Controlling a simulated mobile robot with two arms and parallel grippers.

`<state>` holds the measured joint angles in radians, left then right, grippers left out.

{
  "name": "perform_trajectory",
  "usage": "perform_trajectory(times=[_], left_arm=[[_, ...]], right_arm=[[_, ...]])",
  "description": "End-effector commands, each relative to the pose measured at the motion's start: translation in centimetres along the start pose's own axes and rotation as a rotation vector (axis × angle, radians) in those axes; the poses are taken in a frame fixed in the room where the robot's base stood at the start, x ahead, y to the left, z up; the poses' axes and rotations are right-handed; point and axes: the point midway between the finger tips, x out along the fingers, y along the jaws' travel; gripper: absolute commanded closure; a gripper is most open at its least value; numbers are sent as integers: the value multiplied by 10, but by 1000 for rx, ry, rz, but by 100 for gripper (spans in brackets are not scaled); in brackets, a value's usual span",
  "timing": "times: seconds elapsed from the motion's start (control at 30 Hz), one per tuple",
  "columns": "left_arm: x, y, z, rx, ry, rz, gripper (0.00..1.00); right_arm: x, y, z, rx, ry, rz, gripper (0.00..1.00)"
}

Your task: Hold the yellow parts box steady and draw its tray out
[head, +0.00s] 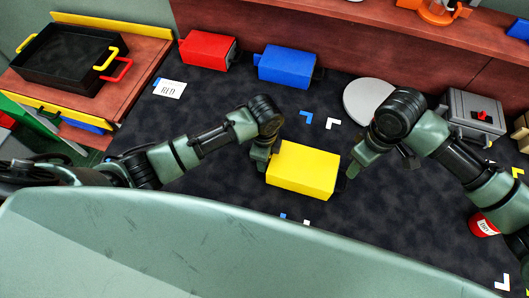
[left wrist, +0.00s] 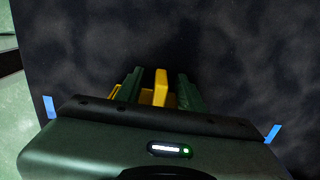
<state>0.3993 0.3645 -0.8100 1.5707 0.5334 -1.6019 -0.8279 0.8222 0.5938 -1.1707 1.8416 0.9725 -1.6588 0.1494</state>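The yellow parts box (head: 303,170) lies on the dark mat in the middle of the head view. My left gripper (head: 260,156) is at its left end. In the left wrist view, the green fingers of this gripper (left wrist: 160,92) stand apart on either side of a narrow yellow tab (left wrist: 161,84), with dark gaps showing beside it. My right gripper (head: 354,166) is low at the box's right end, close to a dark part there (head: 341,183). Whether its fingers touch or grip that part cannot be told. The tray inside the box is hidden.
A red box (head: 208,50) and a blue box (head: 287,66) stand behind. A white disc (head: 369,101) and a grey box (head: 474,112) are at the right. A red can (head: 483,225) is beside my right arm. A black tray (head: 67,57) sits on the left shelf.

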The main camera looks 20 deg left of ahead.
Motion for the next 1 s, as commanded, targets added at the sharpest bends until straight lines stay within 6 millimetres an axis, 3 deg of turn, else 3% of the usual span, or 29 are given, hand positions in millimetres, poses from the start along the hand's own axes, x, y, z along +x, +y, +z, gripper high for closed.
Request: perform_trajectory(times=[0.27,0.4,1.0], left_arm=[[2,0,0,0,1,-1,62],[1,0,0,0,1,-1,100],[1,0,0,-1,0,-1,100]], right_arm=[[0,0,0,0,0,0,64],[0,0,0,0,0,0,64],[0,0,0,0,0,0,64]])
